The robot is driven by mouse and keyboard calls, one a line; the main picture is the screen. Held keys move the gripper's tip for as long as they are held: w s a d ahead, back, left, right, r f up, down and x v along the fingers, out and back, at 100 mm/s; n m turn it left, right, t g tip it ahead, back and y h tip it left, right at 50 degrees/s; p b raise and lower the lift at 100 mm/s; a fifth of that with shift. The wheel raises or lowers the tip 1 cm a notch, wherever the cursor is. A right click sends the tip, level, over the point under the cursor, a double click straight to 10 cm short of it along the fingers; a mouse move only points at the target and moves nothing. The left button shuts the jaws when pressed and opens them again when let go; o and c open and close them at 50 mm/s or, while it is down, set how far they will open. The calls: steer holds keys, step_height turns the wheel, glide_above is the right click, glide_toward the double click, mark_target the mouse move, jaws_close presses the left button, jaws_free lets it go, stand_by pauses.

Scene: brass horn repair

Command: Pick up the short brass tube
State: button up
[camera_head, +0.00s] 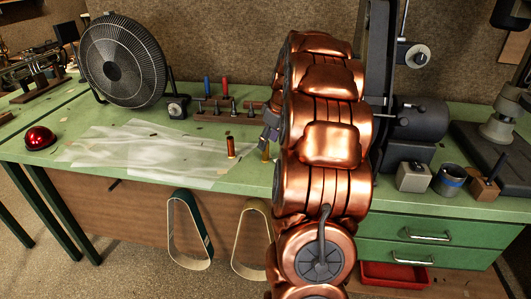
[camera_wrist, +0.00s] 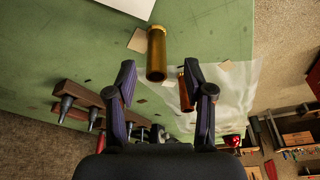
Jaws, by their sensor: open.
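The short brass tube (camera_head: 265,152) stands upright on the green bench in the head view, partly hidden by my arm. In the wrist view the brass tube (camera_wrist: 157,55) shows just beyond my fingertips, roughly in line with the gap between them. My gripper (camera_wrist: 162,82) is open, with its two purple-dark fingers apart and nothing seen held. In the head view only a bit of my gripper (camera_head: 271,122) shows, above the brass tube and beside my copper-coloured arm. A redder, copper-coloured tube (camera_head: 230,147) stands left of it; in the wrist view this tube (camera_wrist: 187,92) is close to the right finger.
A peg rack (camera_head: 222,112) stands behind the tubes, with red and blue tools behind it. A clear sheet (camera_head: 140,152) lies left on the bench. A fan (camera_head: 122,62) and red dome (camera_head: 40,138) stand farther left. A grinder-like machine (camera_head: 415,125) stands right of my arm.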

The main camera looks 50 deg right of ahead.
steer(key=shift+w+d+p+x, duration=0.1)
steer(key=shift+p+x, duration=0.3)
steer(key=shift+x, duration=1.25)
steer(key=shift+w+d+p+x, duration=0.15)
steer(key=shift+p+x, duration=0.25)
steer(key=shift+x, duration=1.2)
steer(key=shift+a+r, duration=0.1)
jaws_close()
